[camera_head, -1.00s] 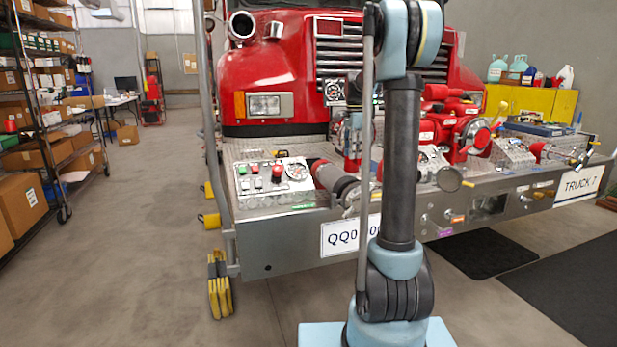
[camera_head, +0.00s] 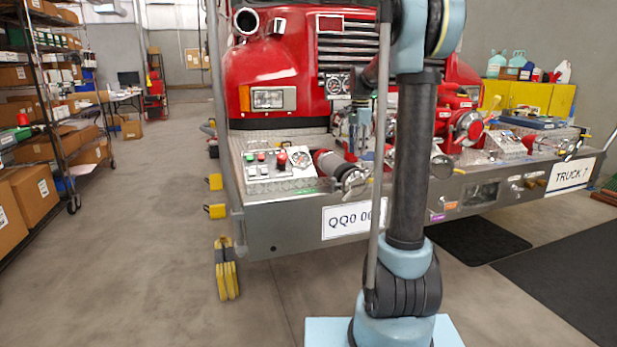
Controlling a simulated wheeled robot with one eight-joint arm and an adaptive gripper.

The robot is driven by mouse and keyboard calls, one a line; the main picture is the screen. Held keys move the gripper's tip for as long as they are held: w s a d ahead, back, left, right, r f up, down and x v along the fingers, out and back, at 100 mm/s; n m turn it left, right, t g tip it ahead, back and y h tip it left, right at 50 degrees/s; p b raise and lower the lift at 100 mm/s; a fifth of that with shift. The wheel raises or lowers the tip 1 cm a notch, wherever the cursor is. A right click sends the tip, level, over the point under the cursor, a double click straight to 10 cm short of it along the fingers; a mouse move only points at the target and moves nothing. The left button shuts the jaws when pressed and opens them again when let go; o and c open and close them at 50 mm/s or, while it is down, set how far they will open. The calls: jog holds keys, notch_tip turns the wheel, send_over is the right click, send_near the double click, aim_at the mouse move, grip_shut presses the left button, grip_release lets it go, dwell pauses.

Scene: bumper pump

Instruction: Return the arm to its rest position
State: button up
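My arm rises from its pale blue base in the middle of the head view, its dark upper link upright and its blue elbow at the top edge. Beyond the elbow, a dark link shows to the left and leads down to what looks like my gripper (camera_head: 354,150), grey-blue, in front of the red truck (camera_head: 275,68) and above its bumper deck. It is partly hidden by the arm's upright tube. The fingers are too small and cluttered to tell open from shut, and I see no object clearly in them.
The truck's diamond-plate bumper (camera_head: 285,228) carries a control panel (camera_head: 277,170), hose fittings and a red pump valve (camera_head: 466,128). Shelves with boxes (camera_head: 33,192) stand at the left. A yellow cabinet (camera_head: 527,97) stands at the back right. Floor at the left is clear.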

jog(key=s+n, duration=0.1)
jog(key=s, duration=0.3)
jog(key=s+n, duration=0.1)
jog(key=s, duration=0.3)
jog(key=s+n, duration=0.1)
jog(key=s, duration=0.3)
jog(key=shift+s+a+f+n+t, duration=0.1)
jog(key=shift+s+f+n+t, duration=0.2)
jog(key=shift+s+n, duration=0.1)
jog(key=s+f+n, duration=0.3)
jog(key=s+f, duration=0.3)
jog(key=s, duration=0.3)
jog(key=s+f+n+t, duration=0.1)
jog(key=s+f+n, duration=0.2)
jog(key=s+f, duration=0.3)
jog(key=s+f+n, duration=0.4)
jog(key=s+f, duration=0.2)
jog(key=s, duration=0.7)
